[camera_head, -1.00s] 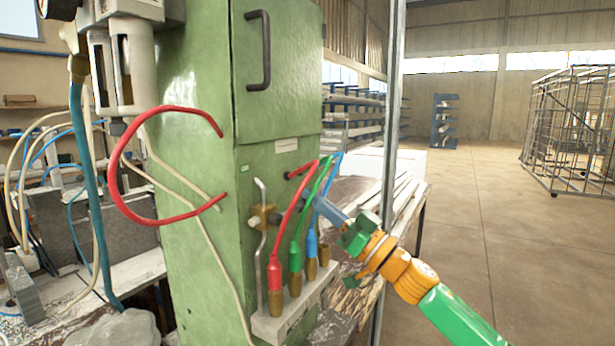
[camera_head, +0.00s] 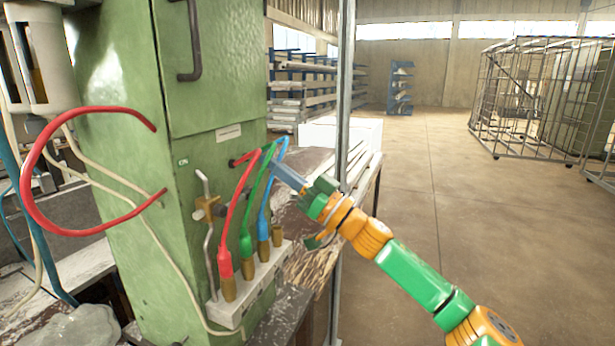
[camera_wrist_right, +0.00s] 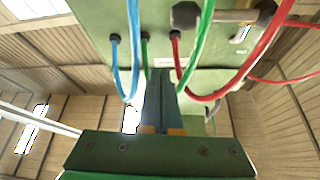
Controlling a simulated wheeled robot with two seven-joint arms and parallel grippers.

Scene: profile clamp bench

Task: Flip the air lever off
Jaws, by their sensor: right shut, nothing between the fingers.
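The rod stands roughly upright. In the right wrist view the brass valve (camera_wrist_right: 232,15) is at the top, right of centre. My right gripper (camera_head: 277,167) is shut and empty, its narrow blue-grey fingers to the right of the lever, by the hoses. In the right wrist view its fingers (camera_wrist_right: 161,75) point at the cabinet below the hose ports. I cannot tell whether they touch anything. My left gripper is out of view.
Red (camera_head: 233,215), green (camera_head: 255,200) and blue (camera_head: 267,200) hoses run from the cabinet to brass fittings on a pale block (camera_head: 235,308), between lever and gripper. A metal post (camera_head: 343,100) stands behind the gripper. Floor at right is open, with a wire cage (camera_head: 500,95) beyond.

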